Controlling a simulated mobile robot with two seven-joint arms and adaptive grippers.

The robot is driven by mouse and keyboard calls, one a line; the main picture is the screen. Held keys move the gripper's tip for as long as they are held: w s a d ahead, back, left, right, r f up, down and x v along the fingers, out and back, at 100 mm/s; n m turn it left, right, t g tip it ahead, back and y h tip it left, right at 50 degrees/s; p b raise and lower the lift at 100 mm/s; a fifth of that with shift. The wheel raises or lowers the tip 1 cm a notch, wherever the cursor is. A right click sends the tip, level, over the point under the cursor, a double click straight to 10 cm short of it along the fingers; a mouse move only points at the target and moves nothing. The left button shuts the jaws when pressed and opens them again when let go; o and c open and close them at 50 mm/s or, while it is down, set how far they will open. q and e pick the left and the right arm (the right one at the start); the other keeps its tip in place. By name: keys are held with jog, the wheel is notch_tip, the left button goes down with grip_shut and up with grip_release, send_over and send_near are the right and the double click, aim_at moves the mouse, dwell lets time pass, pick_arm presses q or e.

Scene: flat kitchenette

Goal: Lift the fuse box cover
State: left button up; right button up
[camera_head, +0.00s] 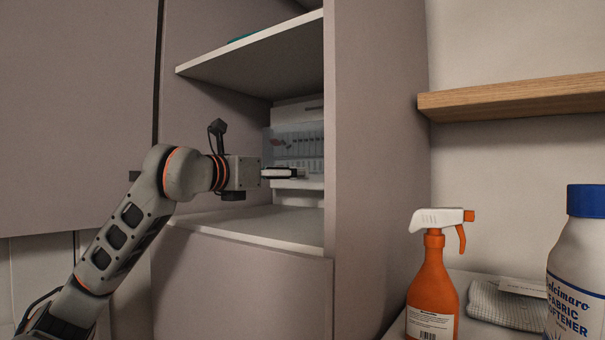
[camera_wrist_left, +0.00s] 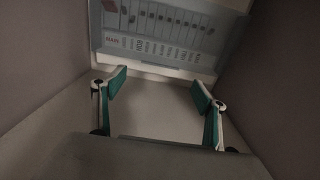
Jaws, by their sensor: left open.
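The fuse box (camera_head: 312,112) is a white box on the back wall inside the open cupboard, below a shelf. Its cover (camera_head: 284,146) looks like a clear grey panel in front of rows of breakers and labels. It also shows at the top of the left wrist view (camera_wrist_left: 160,68). My left gripper (camera_head: 300,173) reaches into the cupboard at the lower part of the box. In the left wrist view its two green-padded fingers (camera_wrist_left: 159,86) are spread, with nothing between them. They lie just below the cover's lower edge; I cannot tell whether they touch it. My right gripper is not in view.
The cupboard's side wall (camera_head: 368,150) stands close right of my left gripper. A shelf (camera_head: 255,57) is above it and the compartment floor (camera_head: 255,222) below. An orange spray bottle (camera_head: 432,285), a grey cloth (camera_head: 505,307) and a fabric softener bottle (camera_head: 580,265) stand outside, at right.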

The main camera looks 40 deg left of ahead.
aim_at(309, 148)
pick_arm(q)
jog(key=w, duration=0.4)
jog(key=w+p, duration=0.1)
jog(key=w, duration=0.1)
jog(key=shift+w+a, duration=0.2)
jog(key=shift+a, duration=0.1)
jog(key=c, duration=1.6)
